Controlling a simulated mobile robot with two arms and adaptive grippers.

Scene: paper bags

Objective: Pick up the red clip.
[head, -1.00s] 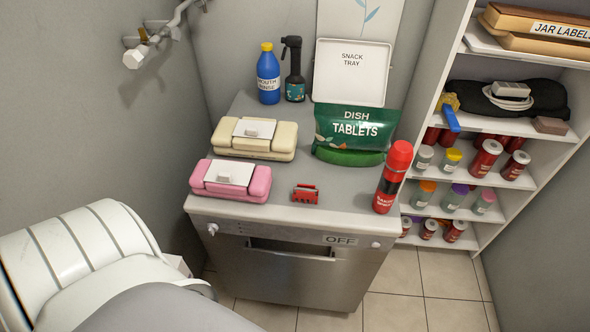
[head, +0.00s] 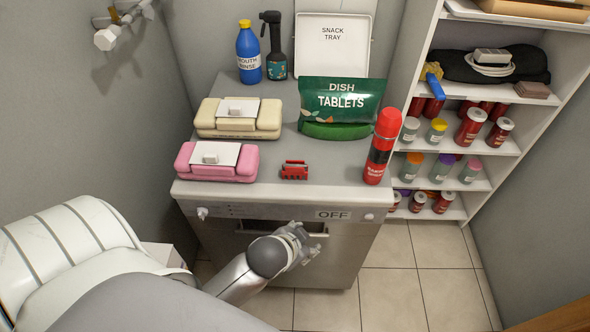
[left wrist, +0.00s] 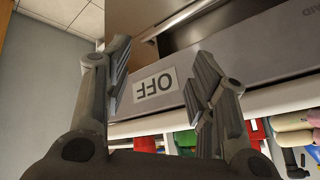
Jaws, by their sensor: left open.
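The red clip (head: 294,170) lies on the grey top of the dishwasher, near its front edge, between the pink wipes pack and the red spray can. My left gripper (head: 306,246) is in front of the dishwasher door, below the counter edge and lower than the clip. In the left wrist view the left gripper (left wrist: 155,95) is open and empty, its two fingers spread in front of the panel marked OFF. My right gripper does not show.
A pink pack (head: 216,162) and a cream pack (head: 238,118) lie left of the clip. The red can (head: 382,148) stands to its right, the green dish tablets bag (head: 341,106) behind. The dishwasher handle (head: 312,232) is close to the gripper. Shelves (head: 466,140) stand at right.

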